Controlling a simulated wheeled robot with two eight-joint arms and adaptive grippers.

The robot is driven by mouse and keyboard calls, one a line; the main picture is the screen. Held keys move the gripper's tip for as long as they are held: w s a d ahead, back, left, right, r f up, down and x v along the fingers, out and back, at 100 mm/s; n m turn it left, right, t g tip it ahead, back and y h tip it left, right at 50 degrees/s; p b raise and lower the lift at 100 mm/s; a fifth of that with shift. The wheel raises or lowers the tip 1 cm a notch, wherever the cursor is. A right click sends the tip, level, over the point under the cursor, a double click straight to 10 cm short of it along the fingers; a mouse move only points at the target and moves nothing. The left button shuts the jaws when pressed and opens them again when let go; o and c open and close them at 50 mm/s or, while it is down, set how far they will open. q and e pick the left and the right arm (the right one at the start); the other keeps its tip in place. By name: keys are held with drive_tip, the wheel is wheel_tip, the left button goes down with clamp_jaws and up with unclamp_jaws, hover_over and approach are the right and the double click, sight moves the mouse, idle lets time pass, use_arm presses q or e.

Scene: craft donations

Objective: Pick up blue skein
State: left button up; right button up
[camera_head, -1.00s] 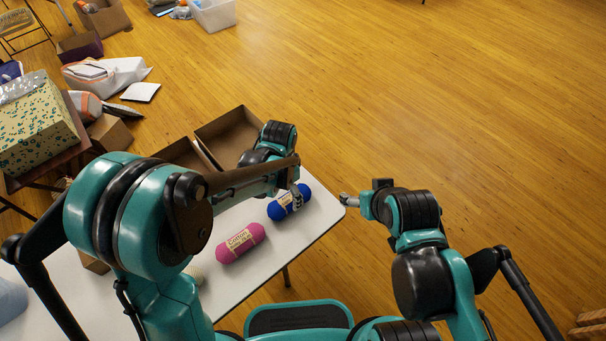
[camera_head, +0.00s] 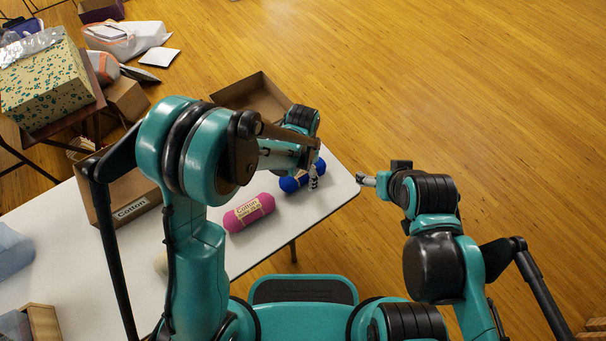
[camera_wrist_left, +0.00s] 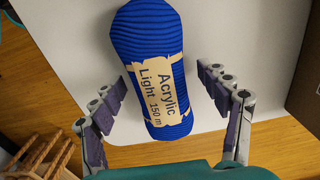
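The blue skein (camera_head: 293,181) lies on the white table near its right corner. In the left wrist view the blue skein (camera_wrist_left: 150,60) has a paper label reading "Acrylic Light 150 m". My left gripper (camera_head: 314,178) is above the skein in the head view and partly covers it. In the left wrist view my left gripper (camera_wrist_left: 162,90) is open, with one finger on each side of the skein's near end and gaps between. My right gripper (camera_head: 361,179) is off the table's right edge, over the floor; its fingers are too small to read.
A pink Cotton skein (camera_head: 249,212) lies on the white table (camera_head: 268,240) left of the blue one. An open cardboard box (camera_head: 257,90) and a box labelled Cotton (camera_head: 133,209) stand along the table's far side.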

use_arm(q)
drive_tip(key=c, duration=1.2)
drive_tip(key=shift+r, duration=0.2)
